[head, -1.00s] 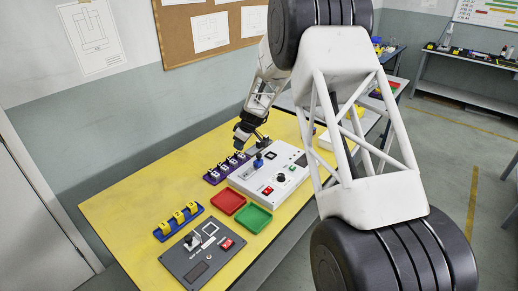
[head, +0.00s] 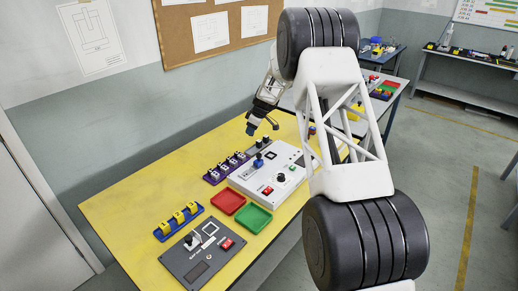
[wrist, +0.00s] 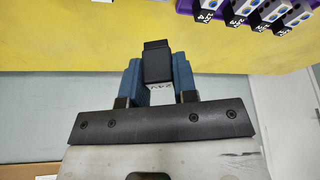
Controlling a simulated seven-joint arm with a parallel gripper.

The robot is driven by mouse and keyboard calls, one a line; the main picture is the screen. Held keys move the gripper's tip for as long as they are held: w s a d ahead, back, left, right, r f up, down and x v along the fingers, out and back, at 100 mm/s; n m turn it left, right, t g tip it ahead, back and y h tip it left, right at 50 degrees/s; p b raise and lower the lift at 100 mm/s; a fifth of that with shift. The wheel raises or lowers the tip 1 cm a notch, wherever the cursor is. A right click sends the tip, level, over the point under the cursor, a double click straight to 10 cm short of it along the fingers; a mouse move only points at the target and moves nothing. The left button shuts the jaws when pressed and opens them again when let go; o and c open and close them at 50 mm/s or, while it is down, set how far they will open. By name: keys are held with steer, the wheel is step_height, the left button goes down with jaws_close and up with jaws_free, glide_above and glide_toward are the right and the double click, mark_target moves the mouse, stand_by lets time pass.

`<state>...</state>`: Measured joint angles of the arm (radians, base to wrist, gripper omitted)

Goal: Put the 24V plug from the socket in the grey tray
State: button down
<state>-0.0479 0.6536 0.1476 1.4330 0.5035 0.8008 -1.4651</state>
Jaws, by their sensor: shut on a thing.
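A black plug (wrist: 156,62) with white lettering that looks like 24V sits between the two blue fingers of my gripper (wrist: 157,78) in the wrist view. The fingers are shut on it, and its far end sticks out beyond them. In the head view my gripper (head: 254,126) is above the back of the yellow table, clear of the white control panel (head: 290,181). The plug is too small to make out in that view. I cannot make out a grey tray in either view; my arm hides part of the bench. I cannot tell which opening is the socket.
A purple rack (head: 213,178) with several blocks stands left of the white panel; its blocks show at the wrist view's upper right. A red tray (head: 228,202) and a green tray (head: 257,218) lie in front. A blue rack (head: 180,224) and dark grey panel (head: 186,270) are nearer.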

steer(key=shift+f, duration=0.1)
stand_by(0.3)
glide_above(249, 152)
steer(key=d, duration=0.1)
steer(key=shift+s+d+f, duration=0.1)
steer(key=shift+s+f, duration=0.05)
steer(key=shift+f, duration=1.4)
steer(key=shift+s+d+f, duration=0.1)
steer(key=shift+f, duration=1.4)
steer(key=shift+f, duration=1.85)
steer(key=shift+f, duration=0.15)
steer(key=c, duration=1.2)
jaws_free()
steer(key=shift+v, duration=6.15)
steer(key=shift+s, duration=0.1)
